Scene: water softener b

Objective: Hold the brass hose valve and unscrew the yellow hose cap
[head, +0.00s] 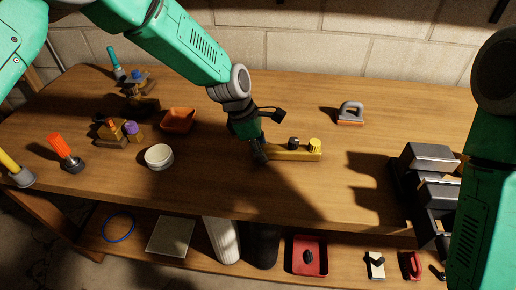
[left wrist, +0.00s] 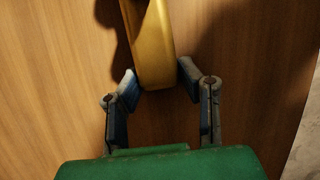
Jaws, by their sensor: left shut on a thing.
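The brass hose valve (head: 290,154) lies on the workbench in the head view, a long bar pointing right. A yellow cap (head: 315,145) stands on its right end, with a dark knob (head: 293,143) beside it. My left gripper (head: 261,153) is at the valve's left end. In the left wrist view the brass body (left wrist: 154,45) runs up from between the fingertips of the left gripper (left wrist: 160,78), which is shut on its end. The cap is out of that view. My right arm shows at the right edge of the head view; its gripper does not show.
A dark stacked bin (head: 430,165) stands at the bench's right. An orange tray (head: 178,120), a white bowl (head: 159,157) and brass fittings (head: 118,131) are left of my left arm. A grey-handled tool (head: 350,113) lies behind right. Bench in front of the valve is clear.

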